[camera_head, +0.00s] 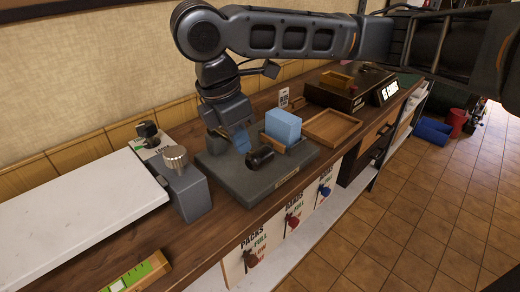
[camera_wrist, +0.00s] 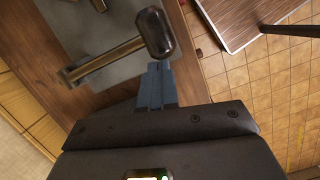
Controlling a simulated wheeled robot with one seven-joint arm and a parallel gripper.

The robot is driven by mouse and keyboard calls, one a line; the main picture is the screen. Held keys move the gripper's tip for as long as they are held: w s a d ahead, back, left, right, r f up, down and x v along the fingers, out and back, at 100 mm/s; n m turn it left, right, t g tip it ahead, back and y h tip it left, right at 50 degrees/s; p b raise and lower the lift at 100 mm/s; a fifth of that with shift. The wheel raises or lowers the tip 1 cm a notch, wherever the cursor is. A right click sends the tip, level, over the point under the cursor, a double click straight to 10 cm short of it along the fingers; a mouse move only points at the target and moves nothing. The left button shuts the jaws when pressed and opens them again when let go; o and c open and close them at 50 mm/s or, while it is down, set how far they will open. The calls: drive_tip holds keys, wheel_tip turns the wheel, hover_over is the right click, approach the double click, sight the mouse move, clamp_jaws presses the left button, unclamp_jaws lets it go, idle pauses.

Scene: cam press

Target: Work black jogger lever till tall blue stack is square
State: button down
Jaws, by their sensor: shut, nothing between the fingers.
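The tall blue stack (camera_head: 283,126) stands upright toward the back right of the grey jogger base (camera_head: 236,183). Its sides look fairly even, but fine misalignment is too small to tell. The jogger lever's black knob (camera_head: 259,157) is in front of the stack, to its left. In the wrist view the black knob (camera_wrist: 156,32) sits on a brass-coloured shaft (camera_wrist: 105,61). My gripper (camera_head: 243,146) is shut and empty, pointing down beside the knob on its left. In the wrist view its blue fingertips (camera_wrist: 158,68) end right by the knob; I cannot tell whether they touch.
A grey box with a metal knob (camera_head: 175,158) and a long white panel (camera_head: 75,213) are at left. A wooden tray (camera_head: 333,127) and a black case (camera_head: 350,91) are farther right. The counter's front edge runs close beside the base.

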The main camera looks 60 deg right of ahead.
drive_tip(key=v, duration=0.3)
drive_tip(key=shift+a+r, duration=0.1)
drive_tip(key=shift+r, duration=0.3)
